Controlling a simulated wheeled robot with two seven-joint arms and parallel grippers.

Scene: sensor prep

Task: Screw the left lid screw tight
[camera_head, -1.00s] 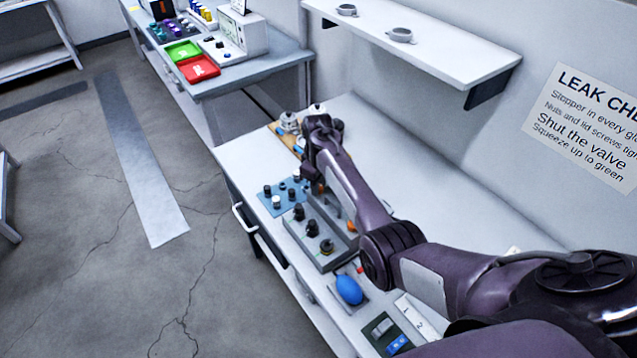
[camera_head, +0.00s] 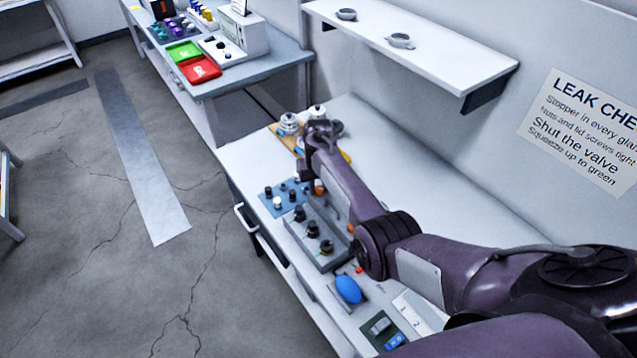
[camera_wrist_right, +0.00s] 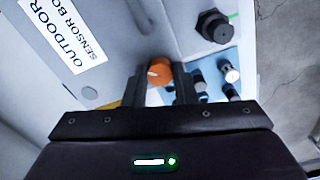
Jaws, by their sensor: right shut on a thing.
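The grey sensor box (camera_head: 326,262) stands on the bench, with black fittings along its front. Its label (camera_wrist_right: 62,35) reads "OUTDOOR SENSOR BO…" in the right wrist view. An orange lid screw (camera_head: 319,187) shows at the box's far left end, and another orange screw (camera_head: 351,227) is at its right. My right gripper (camera_wrist_right: 160,80) is shut on the left lid screw (camera_wrist_right: 159,71), with one dark finger on each side. The arm hides part of the box in the head view. My left gripper is out of view.
A blue mat (camera_head: 270,205) with small black and white parts lies left of the box. A blue squeeze bulb (camera_head: 348,289) is in front. White-topped jars (camera_head: 290,124) stand behind the gripper. A wall shelf (camera_head: 440,62) hangs above the bench.

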